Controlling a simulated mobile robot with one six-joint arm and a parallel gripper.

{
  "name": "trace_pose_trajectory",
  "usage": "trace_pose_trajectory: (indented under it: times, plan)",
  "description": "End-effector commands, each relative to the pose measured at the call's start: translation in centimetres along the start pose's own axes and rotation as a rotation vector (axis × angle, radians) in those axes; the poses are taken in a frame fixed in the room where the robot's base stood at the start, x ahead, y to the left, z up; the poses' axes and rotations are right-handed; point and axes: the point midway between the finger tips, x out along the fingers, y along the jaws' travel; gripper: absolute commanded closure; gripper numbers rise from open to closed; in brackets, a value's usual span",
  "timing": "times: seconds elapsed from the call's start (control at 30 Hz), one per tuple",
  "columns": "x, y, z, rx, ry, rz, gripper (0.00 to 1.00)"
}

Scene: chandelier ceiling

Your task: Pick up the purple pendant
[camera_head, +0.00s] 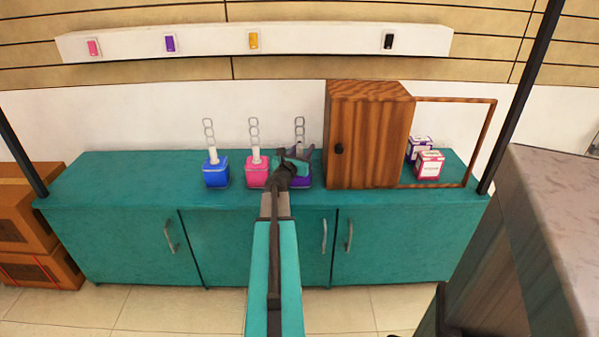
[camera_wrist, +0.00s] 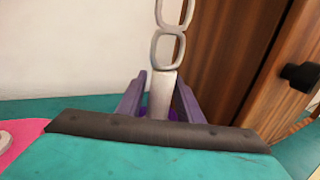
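The purple pendant (camera_head: 303,182) stands upright on the teal cabinet, just left of the wooden box. It has a purple block-shaped base, a white stem and a pale chain of links rising above it. My gripper (camera_head: 299,154) is over it and hides part of its base and stem. In the wrist view, the white stem (camera_wrist: 161,95) and chain stand between the two purple-grey fingers (camera_wrist: 159,100). The fingers are apart, one on each side of the stem, with a narrow gap visible at the left. A little purple of the base shows low between them.
A pink pendant (camera_head: 256,178) stands close on the left, with a blue pendant (camera_head: 216,176) beyond it. The wooden box (camera_head: 369,137) with a dark knob is close on the right. Two small cartons (camera_head: 429,165) sit further right. A wall strip (camera_head: 210,40) carries coloured switches.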

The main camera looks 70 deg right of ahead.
Motion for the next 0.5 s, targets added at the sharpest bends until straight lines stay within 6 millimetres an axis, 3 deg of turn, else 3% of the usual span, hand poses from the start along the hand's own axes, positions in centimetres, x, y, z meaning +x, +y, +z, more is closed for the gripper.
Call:
trace_pose_trajectory:
  times: [0.03,0.2,0.5]
  plan:
    - [0.00,0.01,0.00,0.000,0.000,0.000,0.76]
    - [-0.01,0.01,-0.01,0.000,0.000,0.000,1.00]
    - [-0.01,0.00,-0.02,0.000,0.000,0.000,1.00]
